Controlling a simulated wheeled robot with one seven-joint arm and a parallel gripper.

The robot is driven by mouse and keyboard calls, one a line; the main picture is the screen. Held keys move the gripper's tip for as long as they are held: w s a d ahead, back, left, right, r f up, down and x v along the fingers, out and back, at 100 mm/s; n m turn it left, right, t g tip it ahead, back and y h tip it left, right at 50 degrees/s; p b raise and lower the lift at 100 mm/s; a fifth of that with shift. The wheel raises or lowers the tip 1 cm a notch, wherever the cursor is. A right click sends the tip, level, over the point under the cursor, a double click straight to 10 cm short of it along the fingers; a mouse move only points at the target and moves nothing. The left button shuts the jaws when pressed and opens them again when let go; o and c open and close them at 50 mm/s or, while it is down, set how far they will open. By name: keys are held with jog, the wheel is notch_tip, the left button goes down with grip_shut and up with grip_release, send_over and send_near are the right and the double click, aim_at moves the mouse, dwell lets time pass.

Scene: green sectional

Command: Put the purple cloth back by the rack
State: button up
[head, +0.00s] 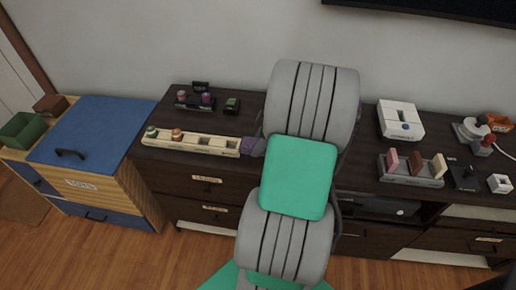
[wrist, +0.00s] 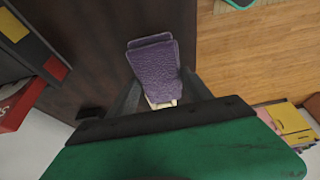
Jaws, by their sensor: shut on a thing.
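The purple cloth (wrist: 155,72) is a small folded pad, held between the two fingers of my gripper (wrist: 160,88) in the wrist view. It lies over dark brown wood in that view; I cannot tell whether it touches. A small cream patch shows at its lower end.
A small dark tray with jars (head: 194,103) stands behind the cream rack. A grey holder (head: 410,178) with pink, brown and cream pieces stands to the right, before a white box (head: 400,121). A blue-topped toy chest (head: 92,130) is at left. My arm covers the middle.

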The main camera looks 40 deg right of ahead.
jog(key=shift+w+f, duration=0.2)
jog(key=shift+f, duration=1.75)
jog(key=o, duration=1.3)
jog(key=shift+r, duration=0.1)
jog(key=v, duration=1.2)
jog(key=shift+r+p, duration=0.1)
jog(key=shift+p, duration=0.3)
jog(key=w+a+r+m+g+h, duration=0.1)
jog(key=w+a+m, duration=0.1)
jog(key=a, duration=0.8)
jog(key=w+a+r+m, duration=0.1)
jog(key=w+a, duration=0.1)
jog(key=a, duration=0.8)
jog(key=s+a+m, duration=0.1)
jog(key=s+a, duration=0.1)
jog(key=a, duration=0.1)
jog(key=s+a+f+m+h, duration=0.1)
jog(key=s+a+m, duration=0.1)
jog(key=a, duration=0.2)
jog(key=s+a+f+m, duration=0.1)
jog(key=s+a, duration=0.2)
jog(key=shift+a+f+h, duration=0.1)
jog(key=shift+a+h, duration=0.25)
jog(key=shift+h, duration=0.05)
